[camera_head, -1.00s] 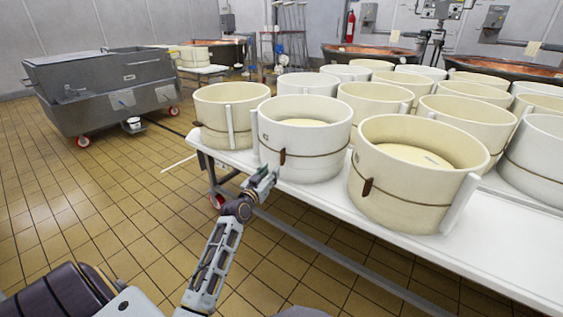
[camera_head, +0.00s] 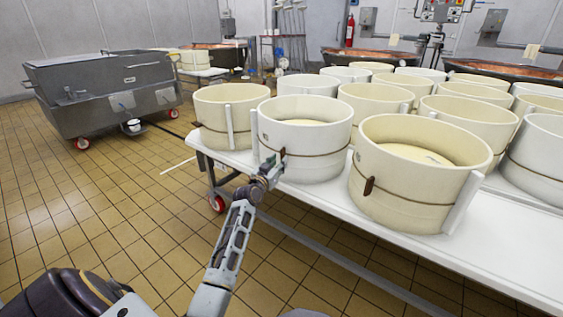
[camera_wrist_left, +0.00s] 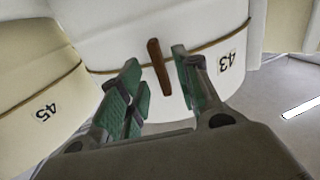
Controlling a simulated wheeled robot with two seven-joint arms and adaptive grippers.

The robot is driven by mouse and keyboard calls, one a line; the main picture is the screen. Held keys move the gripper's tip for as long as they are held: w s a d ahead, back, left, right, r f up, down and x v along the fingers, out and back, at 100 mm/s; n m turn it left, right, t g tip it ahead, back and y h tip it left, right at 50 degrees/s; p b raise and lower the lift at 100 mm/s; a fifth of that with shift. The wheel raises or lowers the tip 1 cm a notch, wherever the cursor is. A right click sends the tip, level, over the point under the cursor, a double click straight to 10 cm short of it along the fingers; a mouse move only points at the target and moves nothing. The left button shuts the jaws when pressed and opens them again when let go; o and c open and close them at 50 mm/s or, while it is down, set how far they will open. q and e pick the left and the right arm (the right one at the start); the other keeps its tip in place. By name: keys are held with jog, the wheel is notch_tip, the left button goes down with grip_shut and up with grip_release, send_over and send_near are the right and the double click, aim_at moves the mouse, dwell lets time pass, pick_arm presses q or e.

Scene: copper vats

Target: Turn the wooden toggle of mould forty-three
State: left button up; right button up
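Mould forty-three (camera_head: 318,158) is a white round mould with a cord around it, near the front left of the white table. Its number 43 label shows upside down in the left wrist view (camera_wrist_left: 229,60). Its wooden toggle (camera_wrist_left: 159,67) is a small brown bar on the cord, roughly upright and slightly tilted. My left gripper (camera_wrist_left: 158,84) is open, with green finger pads on both sides of the toggle and visible gaps to it. In the head view the left gripper (camera_head: 269,168) is at the mould's front and partly covers the toggle. My right gripper is not in view.
Mould 45 (camera_wrist_left: 40,95) is beside it, and the same cream mould with its own toggle stands to the right (camera_head: 410,190). Several other moulds crowd the white table (camera_head: 480,250) behind. A grey wheeled vat (camera_head: 105,90) stands on the tiled floor at left.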

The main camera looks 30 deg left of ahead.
aim_at(283, 156)
pick_arm(q)
jog(key=shift+w+a+b, duration=0.2)
jog(key=shift+w+b, duration=0.3)
jog(key=shift+w, duration=1.2)
grip_shut()
